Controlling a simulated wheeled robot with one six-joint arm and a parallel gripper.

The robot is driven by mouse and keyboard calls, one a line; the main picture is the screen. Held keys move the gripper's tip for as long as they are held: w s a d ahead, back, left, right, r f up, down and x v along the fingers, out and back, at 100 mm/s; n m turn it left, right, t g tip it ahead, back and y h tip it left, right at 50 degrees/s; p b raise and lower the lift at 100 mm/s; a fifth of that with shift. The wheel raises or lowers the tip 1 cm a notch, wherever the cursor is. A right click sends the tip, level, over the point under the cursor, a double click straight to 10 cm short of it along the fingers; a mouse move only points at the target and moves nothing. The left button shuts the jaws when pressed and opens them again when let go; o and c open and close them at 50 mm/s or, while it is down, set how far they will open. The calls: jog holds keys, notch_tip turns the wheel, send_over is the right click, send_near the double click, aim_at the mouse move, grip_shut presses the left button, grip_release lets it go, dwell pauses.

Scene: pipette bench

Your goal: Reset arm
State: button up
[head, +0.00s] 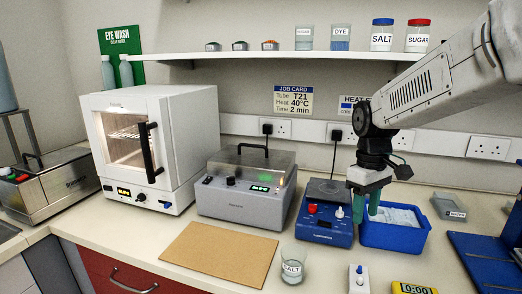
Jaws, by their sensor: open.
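My arm reaches in from the upper right. My gripper (367,207), with green fingers, points down and is open. It is in front of the left part of a blue tray (395,243) with pale contents, just right of a blue device (326,230) with a dark top plate. I see nothing held between the fingers. How high the fingertips are over the tray, I cannot tell.
A grey lidded machine (245,192) and a white oven (150,145) stand left. A yellow timer (413,288) sits at the front. A shelf (280,56) with jars runs above.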

jog(key=s+d+r+m+t, duration=0.1)
jog(key=s+m, duration=0.2)
jog(key=s, duration=1)
jog(key=s+d+r+m+t, duration=0.1)
jog(key=s+m, duration=0.2)
jog(key=s, duration=1)
jog(key=shift+r+m+t, duration=0.2)
jog(key=shift+m+t, duration=0.1)
jog(key=shift+c, duration=0.2)
